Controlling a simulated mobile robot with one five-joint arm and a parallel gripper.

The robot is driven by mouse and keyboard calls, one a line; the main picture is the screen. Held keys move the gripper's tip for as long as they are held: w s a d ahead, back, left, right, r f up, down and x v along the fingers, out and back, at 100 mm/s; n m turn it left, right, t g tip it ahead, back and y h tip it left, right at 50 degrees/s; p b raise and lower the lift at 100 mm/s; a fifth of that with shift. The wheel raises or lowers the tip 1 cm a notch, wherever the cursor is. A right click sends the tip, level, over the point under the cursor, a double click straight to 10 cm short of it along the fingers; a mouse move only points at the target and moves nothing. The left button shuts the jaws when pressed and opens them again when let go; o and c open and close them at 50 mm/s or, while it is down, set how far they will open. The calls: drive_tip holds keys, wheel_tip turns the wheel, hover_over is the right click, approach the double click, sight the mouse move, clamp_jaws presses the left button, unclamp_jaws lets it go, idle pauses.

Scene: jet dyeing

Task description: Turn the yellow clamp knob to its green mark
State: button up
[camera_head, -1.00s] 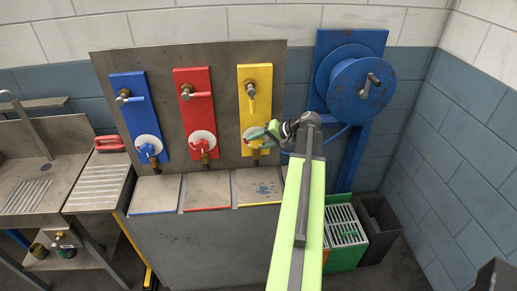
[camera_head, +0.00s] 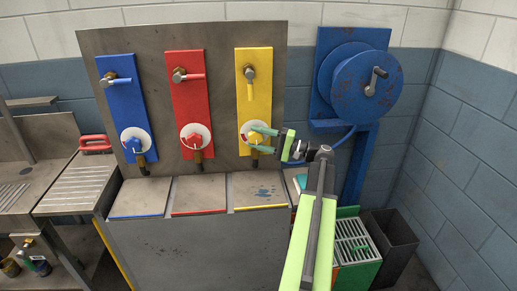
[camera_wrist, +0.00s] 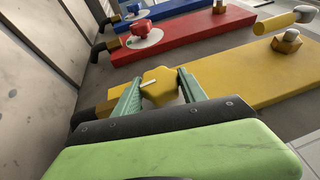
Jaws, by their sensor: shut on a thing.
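The yellow clamp knob (camera_wrist: 160,88) sits between the green fingers of my gripper (camera_wrist: 158,92) in the wrist view, with a pale pointer line on its top. My gripper is shut on it. In the head view my gripper (camera_head: 264,139) reaches in from the right to the yellow knob (camera_head: 254,138). The knob stands on a white round dial (camera_head: 246,127) on the yellow panel (camera_head: 253,75). The fingers cover part of the dial, and I cannot make out the green mark. A yellow lever (camera_head: 249,76) on a brass fitting hangs down above the knob.
A red panel (camera_head: 188,80) and a blue panel (camera_head: 120,90) with similar knobs and levers stand to the left. A blue hose reel (camera_head: 350,85) is to the right. A metal bench (camera_head: 200,235) lies below, with green and grey bins (camera_head: 392,245) at its right.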

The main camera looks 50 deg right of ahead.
drive_tip(key=shift+a+f+t+b, duration=0.1)
drive_tip(key=shift+f+t+b, duration=0.25)
drive_tip(key=shift+b, duration=0.4)
drive_tip(key=shift+r+m+t+y, duration=0.25)
drive_tip(key=shift+m+y, duration=0.05)
drive_tip(key=o, duration=1.4)
drive_tip(key=b+v, duration=0.4)
drive_tip(key=v, duration=1.3)
drive_tip(key=shift+s, duration=0.25)
